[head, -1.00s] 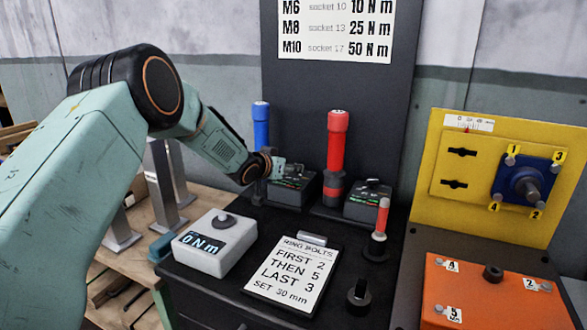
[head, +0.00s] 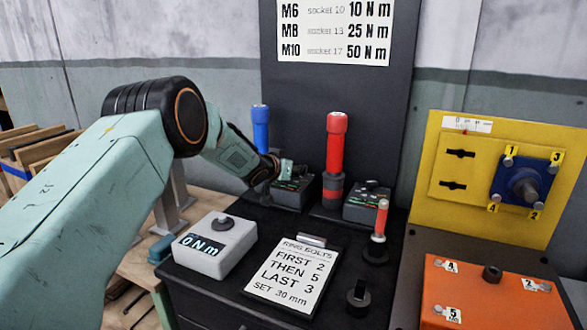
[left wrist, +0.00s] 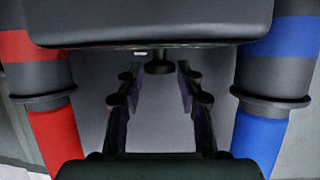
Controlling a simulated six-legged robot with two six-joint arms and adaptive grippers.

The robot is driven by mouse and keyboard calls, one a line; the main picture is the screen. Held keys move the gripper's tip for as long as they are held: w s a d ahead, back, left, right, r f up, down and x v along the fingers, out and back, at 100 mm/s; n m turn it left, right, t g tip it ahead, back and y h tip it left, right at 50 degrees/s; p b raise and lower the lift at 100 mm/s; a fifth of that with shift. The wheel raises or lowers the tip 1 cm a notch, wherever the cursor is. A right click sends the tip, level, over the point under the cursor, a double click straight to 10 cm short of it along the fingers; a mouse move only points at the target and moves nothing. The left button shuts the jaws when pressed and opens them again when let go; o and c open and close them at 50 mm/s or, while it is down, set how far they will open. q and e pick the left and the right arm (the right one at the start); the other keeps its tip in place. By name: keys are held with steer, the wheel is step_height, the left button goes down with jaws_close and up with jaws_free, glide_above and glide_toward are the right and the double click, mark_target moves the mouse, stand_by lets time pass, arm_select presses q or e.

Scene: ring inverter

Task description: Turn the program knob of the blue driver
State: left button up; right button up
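The blue driver (head: 261,128) stands upright at the back of the dark bench; its lower part is partly hidden by my left gripper. A dark control box (head: 294,193) with small green marks sits beside it. My left gripper (head: 287,172) is over this box. In the left wrist view, the fingers (left wrist: 156,82) are open, with a small dark knob (left wrist: 160,66) between or just beyond their tips. I cannot tell whether they touch it. The blue driver (left wrist: 262,125) also shows at the right there. My right gripper is not in view.
The red driver (head: 336,145) stands close right of the box, with its own box (head: 367,204). A grey 0 Nm display (head: 215,246), a ring bolts card (head: 291,275) and a small red-handled tool (head: 381,220) are in front. A yellow panel (head: 440,190) is at right.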

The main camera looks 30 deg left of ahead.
arm_select(q)
jaws_close()
stand_by(1.2)
steer(key=shift+o, duration=2)
jaws_free()
steer(key=v, duration=1.2)
